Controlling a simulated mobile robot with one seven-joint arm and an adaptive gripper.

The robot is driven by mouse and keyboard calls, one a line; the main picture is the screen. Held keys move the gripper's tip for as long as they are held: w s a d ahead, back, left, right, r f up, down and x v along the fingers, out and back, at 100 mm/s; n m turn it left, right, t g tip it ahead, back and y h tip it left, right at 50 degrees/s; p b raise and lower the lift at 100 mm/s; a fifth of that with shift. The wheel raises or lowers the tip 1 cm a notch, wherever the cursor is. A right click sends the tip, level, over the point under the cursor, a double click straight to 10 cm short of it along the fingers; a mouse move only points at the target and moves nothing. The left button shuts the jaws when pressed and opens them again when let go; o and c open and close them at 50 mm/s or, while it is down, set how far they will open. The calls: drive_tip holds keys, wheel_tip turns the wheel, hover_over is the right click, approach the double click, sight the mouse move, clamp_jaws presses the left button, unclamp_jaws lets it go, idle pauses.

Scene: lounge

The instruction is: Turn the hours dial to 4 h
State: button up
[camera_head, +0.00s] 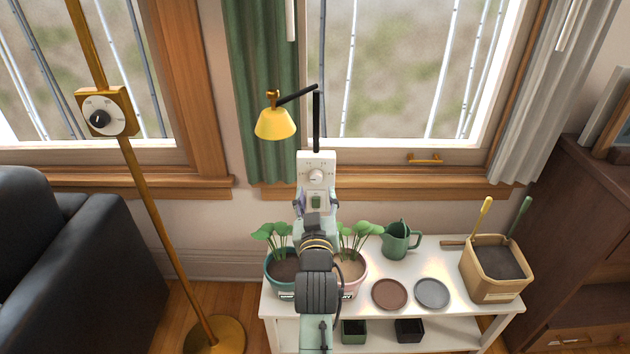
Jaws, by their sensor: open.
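A white upright panel (317,160) stands behind the plants, under a yellow lamp. It carries a pale round dial (316,177) with small marks around it and a green switch (316,201) below. The marks and the dial's setting are too small to read. My gripper (315,196) is open in front of the panel's lower part, just below the dial; whether it touches the panel cannot be told. My arm hides the panel's base. Another dial with a black knob (99,119) sits on a brass pole at the left; its marks are also unreadable.
A white shelf table (452,318) bears two potted plants (283,266) (351,268) beside my arm, a green watering can (399,240), two round saucers (389,294) (432,293) and a tan planter (497,270) with tools. The yellow lamp (275,123) overhangs at upper left.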

sight(316, 180)
drive_tip(key=shift+w+p, duration=0.4)
drive_tip(key=shift+w, duration=2.4)
drive_tip(key=shift+c, duration=0.4)
clamp_jaws()
